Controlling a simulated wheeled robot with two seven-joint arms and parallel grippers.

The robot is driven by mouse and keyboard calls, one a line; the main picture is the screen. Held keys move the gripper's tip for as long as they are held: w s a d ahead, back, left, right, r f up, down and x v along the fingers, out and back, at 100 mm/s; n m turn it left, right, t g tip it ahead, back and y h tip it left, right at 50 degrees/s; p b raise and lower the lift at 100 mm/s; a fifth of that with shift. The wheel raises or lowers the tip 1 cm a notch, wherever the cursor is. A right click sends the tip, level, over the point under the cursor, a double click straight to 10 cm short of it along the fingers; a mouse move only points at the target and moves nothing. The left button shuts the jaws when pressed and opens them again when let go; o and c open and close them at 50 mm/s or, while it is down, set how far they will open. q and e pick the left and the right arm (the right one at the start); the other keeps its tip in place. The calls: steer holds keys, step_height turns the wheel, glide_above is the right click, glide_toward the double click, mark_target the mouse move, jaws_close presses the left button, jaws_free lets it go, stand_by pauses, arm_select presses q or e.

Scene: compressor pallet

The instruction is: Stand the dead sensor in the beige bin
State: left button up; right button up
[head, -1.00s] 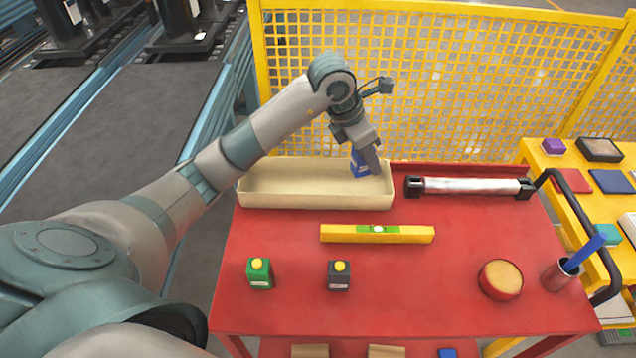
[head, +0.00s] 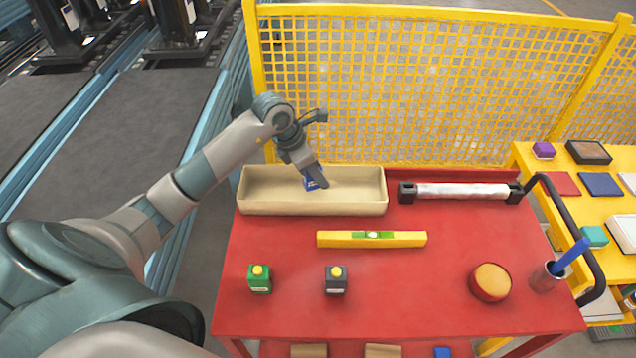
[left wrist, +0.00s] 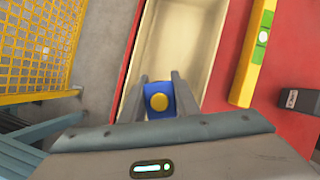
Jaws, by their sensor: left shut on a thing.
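A blue sensor (head: 310,185) with a round yellow top is held in my left gripper (head: 317,182). In the left wrist view the sensor (left wrist: 157,104) sits between the two fingers of the gripper (left wrist: 161,82), its yellow top facing the camera. The long beige bin (head: 258,204) lies along the back left of the red cart, and it also shows in the left wrist view (left wrist: 183,40). The sensor is over or inside the middle of the bin. I cannot tell whether it touches the bin floor. My right gripper is not in view.
On the red cart top (head: 400,280) are a yellow level (head: 340,239), a green block (head: 260,281), a dark block (head: 336,282), a silver bar (head: 460,191) and a round red tin (head: 490,283). A yellow mesh fence (head: 400,80) stands behind. Most of the bin is empty.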

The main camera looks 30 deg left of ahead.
mark_target(318, 185)
arm_select(q)
step_height(318, 185, down, 3)
steer(key=shift+f+p, duration=0.2)
steer(key=shift+p, duration=0.7)
steer(key=shift+f, duration=0.25)
steer(key=shift+f, duration=0.15)
steer(key=o, duration=1.1)
